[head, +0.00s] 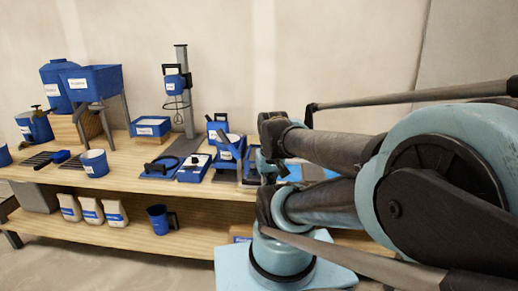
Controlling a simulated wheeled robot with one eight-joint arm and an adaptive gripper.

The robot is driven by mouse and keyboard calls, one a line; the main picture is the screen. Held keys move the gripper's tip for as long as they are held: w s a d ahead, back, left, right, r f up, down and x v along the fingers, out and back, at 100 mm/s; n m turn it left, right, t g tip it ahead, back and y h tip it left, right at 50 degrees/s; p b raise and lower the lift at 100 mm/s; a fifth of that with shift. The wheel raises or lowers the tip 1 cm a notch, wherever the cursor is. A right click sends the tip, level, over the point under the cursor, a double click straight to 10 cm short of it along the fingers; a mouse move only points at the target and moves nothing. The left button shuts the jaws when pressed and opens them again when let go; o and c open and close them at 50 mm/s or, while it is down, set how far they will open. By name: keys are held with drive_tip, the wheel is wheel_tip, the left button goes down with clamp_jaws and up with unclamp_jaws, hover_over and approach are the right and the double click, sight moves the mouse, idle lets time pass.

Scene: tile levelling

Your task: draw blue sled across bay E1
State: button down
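I cannot pick out the blue sled for sure. Several blue tools lie near the middle of the bench top, among them a low blue tool with a dark handle (159,169), a blue box with a white label (194,168) and a blue tool with a raised handle (228,148). Bay E1 and its tiles cannot be made out in this view. My arm fills the right side and hides the right part of the bench. My gripper is not visible, so what it holds cannot be seen.
The wooden bench (125,170) runs along the wall, with a lower shelf (190,240). It bears a blue hopper (92,82), a stand mixer (177,85), a blue tub (151,127) and a blue bucket (94,163). Paper bags (91,210) and a blue jug (158,220) stand below.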

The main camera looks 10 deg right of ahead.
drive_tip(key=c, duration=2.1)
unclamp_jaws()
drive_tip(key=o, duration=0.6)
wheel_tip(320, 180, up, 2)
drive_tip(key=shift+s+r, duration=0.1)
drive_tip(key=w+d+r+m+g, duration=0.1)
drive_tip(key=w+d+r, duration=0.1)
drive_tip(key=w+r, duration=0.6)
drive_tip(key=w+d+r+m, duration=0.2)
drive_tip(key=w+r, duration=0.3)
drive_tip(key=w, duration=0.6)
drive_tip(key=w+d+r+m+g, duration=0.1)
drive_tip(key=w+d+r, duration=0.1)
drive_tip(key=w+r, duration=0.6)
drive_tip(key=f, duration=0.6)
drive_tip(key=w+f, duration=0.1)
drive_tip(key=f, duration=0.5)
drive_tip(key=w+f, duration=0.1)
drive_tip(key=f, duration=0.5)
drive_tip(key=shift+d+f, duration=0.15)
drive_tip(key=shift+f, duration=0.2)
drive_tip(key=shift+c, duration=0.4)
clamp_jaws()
